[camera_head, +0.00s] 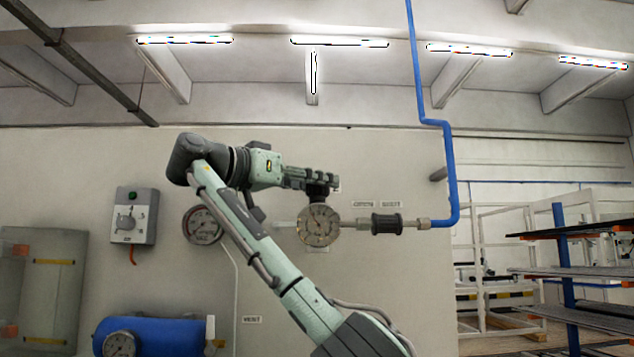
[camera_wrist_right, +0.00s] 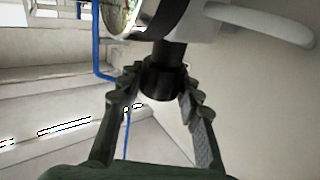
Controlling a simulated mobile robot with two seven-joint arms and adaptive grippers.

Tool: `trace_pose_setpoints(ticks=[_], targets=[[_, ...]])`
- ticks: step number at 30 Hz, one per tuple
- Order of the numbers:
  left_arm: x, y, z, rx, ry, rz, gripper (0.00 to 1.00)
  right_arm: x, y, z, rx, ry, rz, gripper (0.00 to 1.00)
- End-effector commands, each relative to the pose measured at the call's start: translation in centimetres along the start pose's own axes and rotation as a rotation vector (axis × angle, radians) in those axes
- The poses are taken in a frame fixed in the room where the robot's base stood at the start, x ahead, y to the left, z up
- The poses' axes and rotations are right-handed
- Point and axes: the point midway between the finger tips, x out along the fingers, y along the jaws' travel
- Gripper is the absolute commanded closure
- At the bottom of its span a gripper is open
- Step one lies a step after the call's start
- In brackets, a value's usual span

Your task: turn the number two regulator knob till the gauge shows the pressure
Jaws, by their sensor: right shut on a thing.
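My right gripper (camera_head: 322,180) is at the black regulator knob (camera_head: 317,192), just above the round gauge (camera_head: 319,225) on the wall pipe. In the right wrist view the two dark fingers of the right gripper (camera_wrist_right: 158,82) stand on either side of the black knob (camera_wrist_right: 164,76) and are shut on it. The gauge (camera_wrist_right: 124,14) is cut off at the top of that view. Its needle and scale are too small to read in the head view. I cannot read a number at the knob. My left gripper is not in view.
A second gauge (camera_head: 203,225) is partly behind my right arm. A grey switch box (camera_head: 135,216) hangs at left, above a blue tank (camera_head: 165,333). A blue pipe (camera_head: 450,180) runs at right, with a black fitting (camera_head: 386,224) beside it. Racks (camera_head: 570,280) stand at far right.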

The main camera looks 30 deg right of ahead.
Motion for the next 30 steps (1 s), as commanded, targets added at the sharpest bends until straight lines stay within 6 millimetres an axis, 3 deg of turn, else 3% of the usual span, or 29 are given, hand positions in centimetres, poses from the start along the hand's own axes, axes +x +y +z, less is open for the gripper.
trace_pose_setpoints(ticks=[12, 30], targets=[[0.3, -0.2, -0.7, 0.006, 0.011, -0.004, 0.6, 0.0, 0.0, 0.1, -0.002, -0.004, 0.214, 0.95], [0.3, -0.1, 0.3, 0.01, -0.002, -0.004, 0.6, 0.1, 0.0, 0.1, 0.002, -0.004, 0.292, 0.95]])
